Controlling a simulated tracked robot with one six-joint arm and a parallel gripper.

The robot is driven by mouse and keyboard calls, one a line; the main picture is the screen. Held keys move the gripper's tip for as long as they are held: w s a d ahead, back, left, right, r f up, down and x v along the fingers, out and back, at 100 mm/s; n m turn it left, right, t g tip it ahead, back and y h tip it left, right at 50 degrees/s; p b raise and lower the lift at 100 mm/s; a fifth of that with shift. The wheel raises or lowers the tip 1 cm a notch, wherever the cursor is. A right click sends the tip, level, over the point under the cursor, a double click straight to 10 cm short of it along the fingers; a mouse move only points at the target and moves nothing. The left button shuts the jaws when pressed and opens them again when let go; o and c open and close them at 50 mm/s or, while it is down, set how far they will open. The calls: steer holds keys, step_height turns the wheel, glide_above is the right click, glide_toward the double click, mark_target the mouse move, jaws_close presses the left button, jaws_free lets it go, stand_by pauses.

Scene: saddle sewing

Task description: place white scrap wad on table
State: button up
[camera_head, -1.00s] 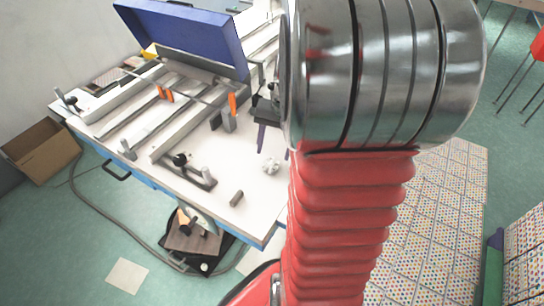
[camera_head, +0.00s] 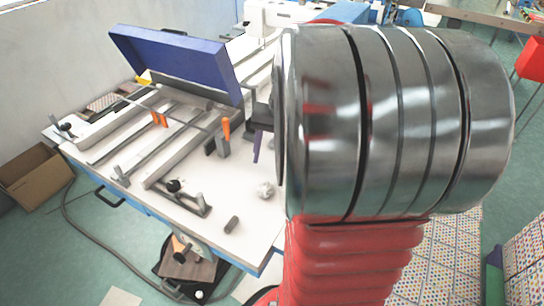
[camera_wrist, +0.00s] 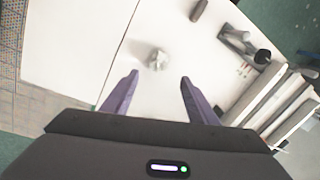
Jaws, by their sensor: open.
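The white scrap wad (camera_head: 265,190) is a small crumpled ball lying on the white table (camera_head: 250,222), near its front right part. In the wrist view the wad (camera_wrist: 157,59) rests on the white tabletop (camera_wrist: 75,50), beyond the fingertips and between their lines. My gripper (camera_wrist: 158,78) has two purple fingers spread apart, with nothing between them. In the head view one purple finger (camera_head: 257,146) shows above the table, behind and a little left of the wad; the rest is hidden by my arm.
A small dark cylinder (camera_head: 231,224) lies left of the wad. A clamp with a black knob (camera_head: 174,186), long rails and a blue panel (camera_head: 180,62) fill the table's left and back. The tabletop around the wad is clear. A cardboard box (camera_head: 38,176) stands on the floor.

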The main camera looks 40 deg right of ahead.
steer(key=s+a+r+n+t, duration=0.1)
steer(key=a+r+n, duration=0.1)
steer(key=a, duration=0.6)
steer(key=s+a+r+n+t, duration=0.1)
steer(key=s+a+r+n, duration=0.1)
steer(key=a+n, duration=0.3)
steer(key=s+a+r+n+t+h, duration=0.1)
steer(key=s+a+r+n+t, duration=0.1)
steer(key=a, duration=1)
steer(key=shift+s+a+n, duration=0.25)
steer(key=shift+n, duration=0.55)
steer(key=shift+r, duration=0.1)
